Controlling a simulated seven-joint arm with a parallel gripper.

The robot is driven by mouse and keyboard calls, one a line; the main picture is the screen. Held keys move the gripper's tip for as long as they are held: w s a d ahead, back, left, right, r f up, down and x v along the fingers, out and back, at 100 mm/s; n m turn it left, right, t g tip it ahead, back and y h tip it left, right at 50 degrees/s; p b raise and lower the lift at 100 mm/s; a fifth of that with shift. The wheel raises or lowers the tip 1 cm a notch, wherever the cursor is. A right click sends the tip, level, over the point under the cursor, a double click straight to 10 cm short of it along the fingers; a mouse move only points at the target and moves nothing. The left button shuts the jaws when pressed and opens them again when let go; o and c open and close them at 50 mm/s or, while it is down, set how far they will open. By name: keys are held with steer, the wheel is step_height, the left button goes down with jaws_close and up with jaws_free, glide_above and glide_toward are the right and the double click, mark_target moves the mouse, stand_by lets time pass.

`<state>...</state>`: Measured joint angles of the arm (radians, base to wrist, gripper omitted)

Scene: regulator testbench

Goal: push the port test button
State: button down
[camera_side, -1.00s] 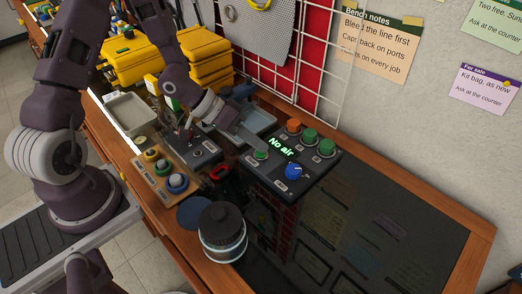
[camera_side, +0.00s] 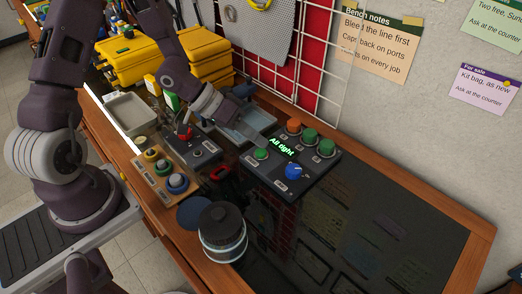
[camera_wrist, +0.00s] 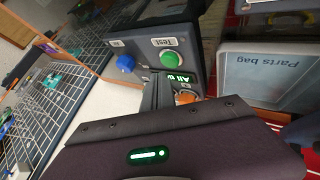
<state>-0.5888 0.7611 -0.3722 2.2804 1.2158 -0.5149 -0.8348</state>
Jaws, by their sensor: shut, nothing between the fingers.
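A dark control box (camera_side: 270,178) sits on the bench. Its green button (camera_side: 261,154) is in the front row beside a blue knob (camera_side: 292,171). In the wrist view this green button (camera_wrist: 172,58) has a label reading "Test". The box's lit display (camera_side: 283,148) reads "All right"; it is partly covered in the wrist view (camera_wrist: 178,78). My gripper (camera_side: 261,145) is shut and empty, its tip just above and beside the green button. In the wrist view its fingers (camera_wrist: 160,80) appear apart from the button.
An orange button (camera_side: 294,126) and two more green buttons (camera_side: 309,135) line the back row. A second box with a small lever and a wooden board with several coloured buttons (camera_side: 177,182) stand to the left. A dark-lidded jar (camera_side: 222,232) is in front. The bench's right side is clear.

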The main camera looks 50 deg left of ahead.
mark_target(257, 151)
steer(key=shift+r, duration=2.5)
